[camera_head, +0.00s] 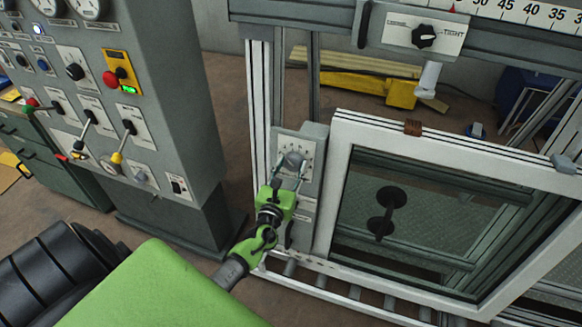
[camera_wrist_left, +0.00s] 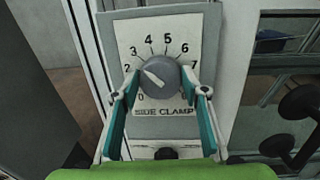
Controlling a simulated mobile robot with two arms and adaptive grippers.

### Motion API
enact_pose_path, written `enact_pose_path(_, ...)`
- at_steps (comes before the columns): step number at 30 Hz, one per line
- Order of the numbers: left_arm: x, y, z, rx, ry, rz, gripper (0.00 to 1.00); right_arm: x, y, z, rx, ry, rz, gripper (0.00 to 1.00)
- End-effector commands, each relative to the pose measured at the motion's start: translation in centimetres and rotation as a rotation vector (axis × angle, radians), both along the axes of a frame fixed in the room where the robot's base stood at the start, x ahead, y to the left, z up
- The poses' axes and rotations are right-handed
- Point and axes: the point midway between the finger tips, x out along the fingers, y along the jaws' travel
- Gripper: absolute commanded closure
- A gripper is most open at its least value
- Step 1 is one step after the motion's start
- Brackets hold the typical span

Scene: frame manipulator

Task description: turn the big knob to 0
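In the head view the knob (camera_head: 292,160) is on a grey box left of the white frame. My left gripper (camera_head: 289,172) reaches it from below. In the left wrist view the fingers (camera_wrist_left: 160,74) straddle the knob, one tip close at each side. I cannot tell if they press on it. My right gripper is not in view.
The white frame (camera_head: 342,152) with a dark handle (camera_head: 382,210) stands right of the knob. A control cabinet (camera_head: 165,100) with levers and buttons is at left. Above is a beam with another, black knob (camera_head: 425,36). A dark round button (camera_wrist_left: 166,154) shows below the big knob.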

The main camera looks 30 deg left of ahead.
Motion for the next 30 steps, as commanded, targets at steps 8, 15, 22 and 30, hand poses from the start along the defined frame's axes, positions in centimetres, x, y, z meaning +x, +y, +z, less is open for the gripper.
enact_pose_path(8,0.0,0.0,0.0,-0.019,-0.005,0.002,0.81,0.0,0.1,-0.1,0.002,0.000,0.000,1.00)
enact_pose_path(15,0.0,0.0,-0.1,-0.124,-0.029,0.013,0.81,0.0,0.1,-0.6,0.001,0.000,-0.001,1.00)
enact_pose_path(22,0.0,0.0,-0.1,-0.310,-0.074,0.033,0.81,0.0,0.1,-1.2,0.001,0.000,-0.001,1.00)
enact_pose_path(30,-0.1,0.2,0.0,-0.559,-0.135,0.060,0.81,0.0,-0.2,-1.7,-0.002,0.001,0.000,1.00)
